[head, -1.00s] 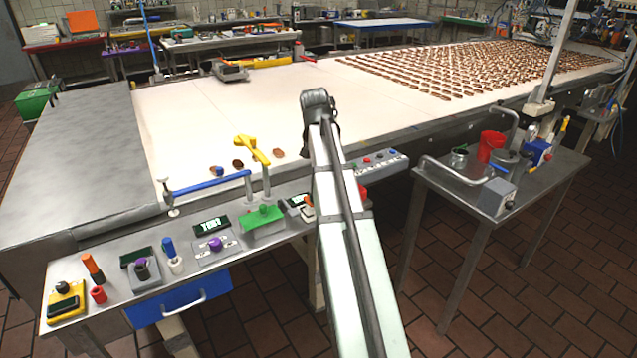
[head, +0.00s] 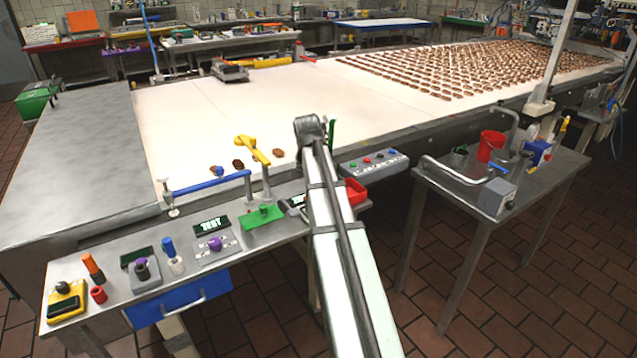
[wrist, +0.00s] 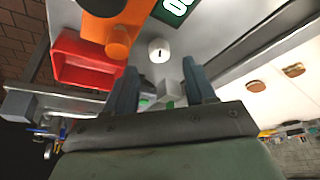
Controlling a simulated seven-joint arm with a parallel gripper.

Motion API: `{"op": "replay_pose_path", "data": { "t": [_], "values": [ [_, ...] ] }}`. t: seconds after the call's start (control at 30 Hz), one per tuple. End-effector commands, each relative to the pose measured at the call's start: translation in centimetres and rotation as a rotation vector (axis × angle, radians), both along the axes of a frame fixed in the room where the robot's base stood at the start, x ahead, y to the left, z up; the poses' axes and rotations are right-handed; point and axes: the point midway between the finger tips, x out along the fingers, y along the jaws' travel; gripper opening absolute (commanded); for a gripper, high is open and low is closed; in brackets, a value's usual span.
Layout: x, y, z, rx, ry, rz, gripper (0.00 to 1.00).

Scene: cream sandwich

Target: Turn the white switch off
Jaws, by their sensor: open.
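A small round white knob with a dark mark, which looks like the white switch (wrist: 159,50), shows in the wrist view on a grey metal surface. It sits just beyond and between the fingertips of my gripper (wrist: 163,68). The two dark blue fingers are spread apart with nothing held between them. I cannot tell whether the fingers touch the knob, and the knob's setting is not readable. In the head view, my arm covers this part of the panel and I cannot make out the knob.
An orange part (wrist: 118,42) and a red bin (wrist: 80,62) are left of the knob. A green display (wrist: 177,8) is above it. A grey button box (head: 373,163) stands right of my arm.

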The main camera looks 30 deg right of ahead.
Motion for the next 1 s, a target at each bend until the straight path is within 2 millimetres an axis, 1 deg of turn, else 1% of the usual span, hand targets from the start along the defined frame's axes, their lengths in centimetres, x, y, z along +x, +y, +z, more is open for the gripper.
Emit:
{"op": "replay_pose_path", "data": {
  "t": [0.03, 0.1, 0.3, 0.5, 0.77, 1.0],
  "values": [
    [0.2, -0.2, -0.8, 0.001, 0.002, 0.0, 0.55],
    [0.4, -0.5, -1.6, 0.001, 0.002, 0.0, 0.55],
    [0.9, -1.0, -3.3, 0.001, 0.002, -0.001, 0.55],
    [1.0, -1.3, -3.9, 0.0, 0.0, -0.001, 0.55],
    [1.1, -1.3, -3.9, 0.0, 0.0, -0.001, 0.55],
    [1.1, -1.2, -3.9, 0.0, 0.0, 0.0, 0.33]
  ]
}}
